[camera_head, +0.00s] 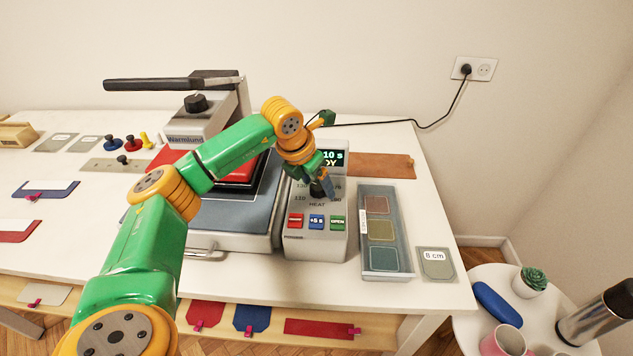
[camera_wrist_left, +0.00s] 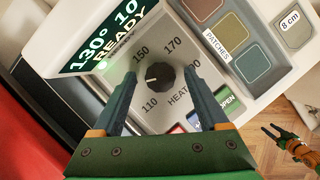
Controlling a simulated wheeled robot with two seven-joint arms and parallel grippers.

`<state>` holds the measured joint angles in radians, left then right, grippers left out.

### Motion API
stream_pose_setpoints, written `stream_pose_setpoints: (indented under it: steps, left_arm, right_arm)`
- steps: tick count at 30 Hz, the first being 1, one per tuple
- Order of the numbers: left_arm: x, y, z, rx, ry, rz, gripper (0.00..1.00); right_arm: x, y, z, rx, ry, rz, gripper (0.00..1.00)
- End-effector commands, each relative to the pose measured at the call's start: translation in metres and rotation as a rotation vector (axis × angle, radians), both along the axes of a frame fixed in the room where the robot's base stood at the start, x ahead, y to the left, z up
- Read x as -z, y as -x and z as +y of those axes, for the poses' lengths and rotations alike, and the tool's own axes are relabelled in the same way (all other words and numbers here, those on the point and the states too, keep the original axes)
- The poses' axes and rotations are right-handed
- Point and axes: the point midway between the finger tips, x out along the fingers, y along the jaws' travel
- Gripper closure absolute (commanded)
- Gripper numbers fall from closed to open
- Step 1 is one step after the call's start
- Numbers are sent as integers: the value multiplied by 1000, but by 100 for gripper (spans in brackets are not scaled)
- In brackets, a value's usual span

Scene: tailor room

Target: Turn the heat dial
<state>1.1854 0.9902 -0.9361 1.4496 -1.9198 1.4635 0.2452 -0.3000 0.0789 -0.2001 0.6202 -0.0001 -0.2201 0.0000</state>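The heat dial (camera_wrist_left: 158,76) is a round black knob on the grey control box (camera_head: 313,247), with 110, 150 and 170 printed around it. Its white mark points left, between 110 and 150. The display (camera_wrist_left: 115,35) reads 130°, 10 and READY. My left gripper (camera_wrist_left: 160,74) is open, with one finger on each side of the dial; I cannot tell whether they touch it. In the head view my left gripper (camera_head: 324,182) is over the dial and partly hides it. My right gripper (camera_wrist_left: 270,131) shows small at the right of the wrist view, fingers apart, empty, above the floor.
Red, blue and green buttons (camera_head: 316,222) sit below the dial. The heat press (camera_head: 235,225) stands left of the box. A patches tray (camera_head: 388,274) and an 8 cm card (camera_head: 436,263) lie to the right. A black cable (camera_head: 400,124) runs behind to the wall socket.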

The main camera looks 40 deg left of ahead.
Motion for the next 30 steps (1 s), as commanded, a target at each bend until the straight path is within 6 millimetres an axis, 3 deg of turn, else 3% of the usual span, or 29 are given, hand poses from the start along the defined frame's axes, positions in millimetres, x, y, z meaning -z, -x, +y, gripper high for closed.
stream_pose_setpoints:
  steps: [5, 16, 30]
  left_arm:
    - [-3, 1, 0, 0, 0, -3, 23]
    - [-62, 26, 3, 0, 0, -4, 23]
    - [-66, 28, 3, 0, 0, 0, 23]
  right_arm:
    - [2, 0, 0, 0, 0, 0, 50]
    - [15, 0, 0, 0, 0, 0, 50]
    - [15, 0, -1, 0, 1, 0, 50]
